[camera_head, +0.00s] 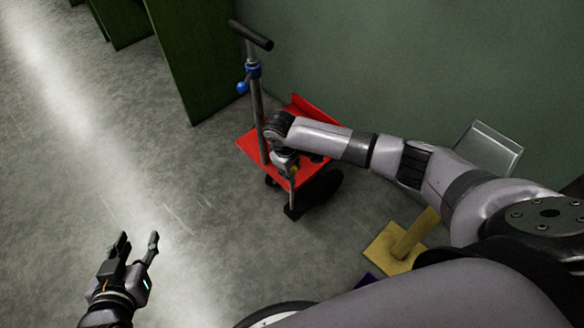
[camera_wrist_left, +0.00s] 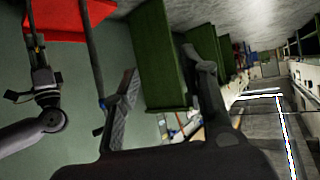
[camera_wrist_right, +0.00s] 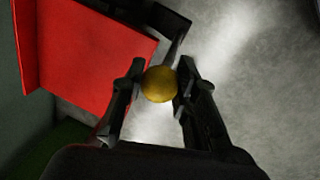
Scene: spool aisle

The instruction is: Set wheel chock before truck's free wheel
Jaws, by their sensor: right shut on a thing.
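The red hand truck (camera_head: 262,148) stands near the green wall, with an upright post, a black handle bar and a blue clamp (camera_head: 252,71). Dark wheels show under its deck, partly in shadow; one small wheel (camera_head: 271,181) is at its near left corner. The black wheel chock (camera_head: 293,212) is low beside the deck's near edge, under a thin rod. My right gripper (camera_head: 292,170) is shut on the rod's yellow knob (camera_wrist_right: 159,84). I cannot tell whether the chock touches floor or wheel. My left gripper (camera_head: 138,240) is open and empty, well left of the truck.
A yellow base with a post (camera_head: 395,245) and a purple item (camera_head: 370,284) are on the floor at lower right. A pale framed panel (camera_head: 487,150) is by the wall. Green cabinets (camera_head: 205,55) stand behind. The floor at left is clear.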

